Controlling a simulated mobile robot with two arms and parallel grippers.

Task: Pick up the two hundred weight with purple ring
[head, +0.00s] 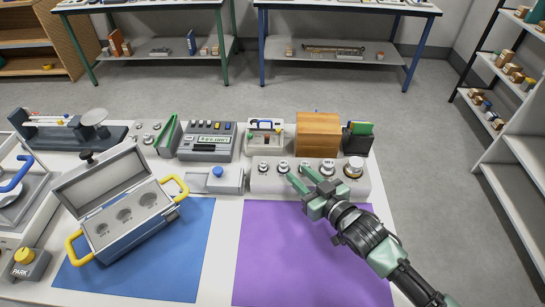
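A row of silver weights stands in a pale rack (262,184) at the back of the purple mat (268,250). The weights run from a small one (263,167) at the left to a large one (354,166) at the right. Their ring colours and markings are too small to read, so I cannot tell which has the purple ring. My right gripper (297,174) reaches in from the lower right, its two green fingers spread apart over the front of the rack near the middle weights. I see nothing held between them. My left gripper is not in view.
An open grey case (136,234) with yellow handles and round hollows stands on the blue mat (178,272). Behind the rack are a wooden box (318,134), a dark file holder (356,141) and a grey instrument (207,142). The purple mat's front is clear.

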